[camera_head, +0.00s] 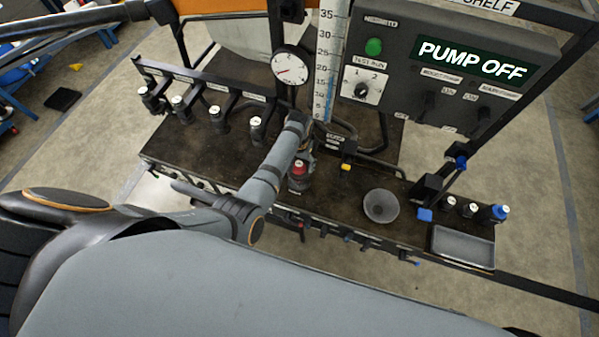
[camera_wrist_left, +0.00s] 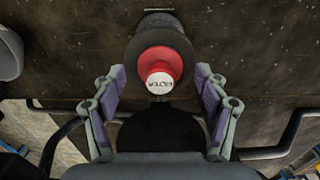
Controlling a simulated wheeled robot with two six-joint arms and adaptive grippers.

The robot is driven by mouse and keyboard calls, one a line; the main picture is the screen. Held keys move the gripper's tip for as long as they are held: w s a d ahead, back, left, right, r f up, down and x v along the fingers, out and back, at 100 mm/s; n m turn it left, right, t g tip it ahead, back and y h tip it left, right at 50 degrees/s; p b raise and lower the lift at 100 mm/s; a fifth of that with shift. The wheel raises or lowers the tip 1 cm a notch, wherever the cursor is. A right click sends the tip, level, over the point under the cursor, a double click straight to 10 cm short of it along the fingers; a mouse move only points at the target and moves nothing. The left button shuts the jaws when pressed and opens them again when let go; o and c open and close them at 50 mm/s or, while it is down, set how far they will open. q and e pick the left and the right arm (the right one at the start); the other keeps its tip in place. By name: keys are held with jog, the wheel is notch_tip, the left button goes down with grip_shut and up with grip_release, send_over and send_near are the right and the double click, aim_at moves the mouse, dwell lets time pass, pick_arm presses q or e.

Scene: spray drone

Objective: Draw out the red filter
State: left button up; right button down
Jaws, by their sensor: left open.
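The red filter (camera_wrist_left: 158,60) has a red collar and a white labelled cap, and it sits in a dark round housing. In the left wrist view it stands upright between the two fingertips of my left gripper (camera_wrist_left: 160,76), with a gap on each side. The gripper is open and holds nothing. In the head view the red filter (camera_head: 299,168) shows on the dark bench beside the end of my left arm. The fingers of my left gripper (camera_head: 304,148) are mostly hidden there. My right gripper is not in view.
A grey bowl (camera_head: 381,206) and a grey tray (camera_head: 462,247) lie to the right on the bench. Several white-capped bottles (camera_head: 257,127) stand in a rack at the left. A gauge (camera_head: 291,66), a ruler-like scale (camera_head: 328,60) and a "PUMP OFF" panel (camera_head: 430,90) rise behind.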

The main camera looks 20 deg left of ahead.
pick_arm(q)
jog(key=shift+p, duration=0.3)
jog(key=shift+c, duration=0.4)
jog(key=shift+s, duration=0.15)
grip_shut()
jog(key=shift+r+p, duration=0.6)
jog(key=shift+p, duration=0.15)
jog(key=shift+r+p, duration=2.4)
jog(key=shift+p, duration=0.3)
